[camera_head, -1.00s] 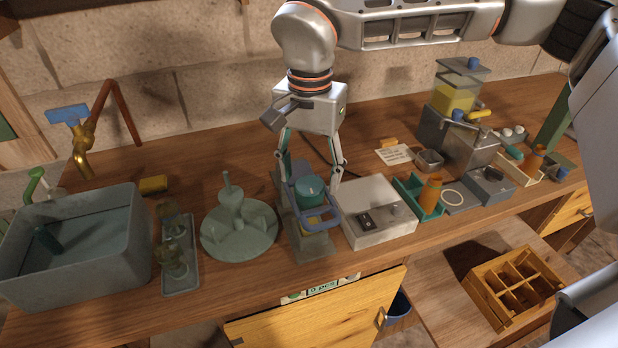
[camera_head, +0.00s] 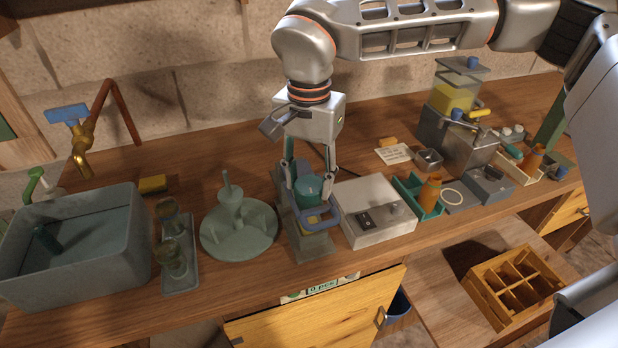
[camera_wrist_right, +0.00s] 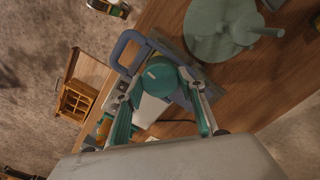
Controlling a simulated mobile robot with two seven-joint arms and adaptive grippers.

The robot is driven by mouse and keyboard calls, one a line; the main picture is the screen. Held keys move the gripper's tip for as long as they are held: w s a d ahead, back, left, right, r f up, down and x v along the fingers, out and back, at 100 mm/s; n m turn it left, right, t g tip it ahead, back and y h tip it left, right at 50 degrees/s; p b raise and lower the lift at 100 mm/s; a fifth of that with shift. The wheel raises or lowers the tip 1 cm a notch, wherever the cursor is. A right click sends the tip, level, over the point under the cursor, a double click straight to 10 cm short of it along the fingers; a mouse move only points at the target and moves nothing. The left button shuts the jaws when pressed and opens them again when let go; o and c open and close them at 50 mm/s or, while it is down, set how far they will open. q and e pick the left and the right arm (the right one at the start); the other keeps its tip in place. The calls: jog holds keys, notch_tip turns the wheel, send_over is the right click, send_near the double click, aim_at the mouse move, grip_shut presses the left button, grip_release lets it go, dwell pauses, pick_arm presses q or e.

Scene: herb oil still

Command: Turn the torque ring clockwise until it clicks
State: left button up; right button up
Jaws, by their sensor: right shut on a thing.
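The torque ring appears to be the teal round piece (camera_head: 307,186) with a pale mark on top. It sits on a small grey stand (camera_head: 312,247) in the middle of the bench. A blue-grey loop handle (camera_head: 333,221) sticks out at its front right. My right gripper (camera_head: 309,192) reaches down from above and is shut on the teal piece, one finger on each side. In the right wrist view the teal piece (camera_wrist_right: 160,77) lies between the fingers (camera_wrist_right: 162,88), with the loop handle (camera_wrist_right: 120,48) beside it. What is under the teal piece is largely hidden. My left gripper is not in view.
A teal round plate (camera_head: 240,240) with upright parts stands close on the left. A white box (camera_head: 375,225) with a black switch stands close on the right. Farther left are a narrow tray (camera_head: 181,278) and a grey basin (camera_head: 80,285). A wooden drawer (camera_head: 330,318) is open in front.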

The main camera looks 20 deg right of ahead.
aim_at(309, 184)
jog(key=m+b, duration=0.1)
jog(key=m, duration=0.3)
jog(key=shift+m+b, duration=0.4)
jog(key=shift+m, duration=1.5)
jog(key=o, duration=1.1)
jog(key=shift+r, duration=0.1)
notch_tip(309, 184, up, 12)
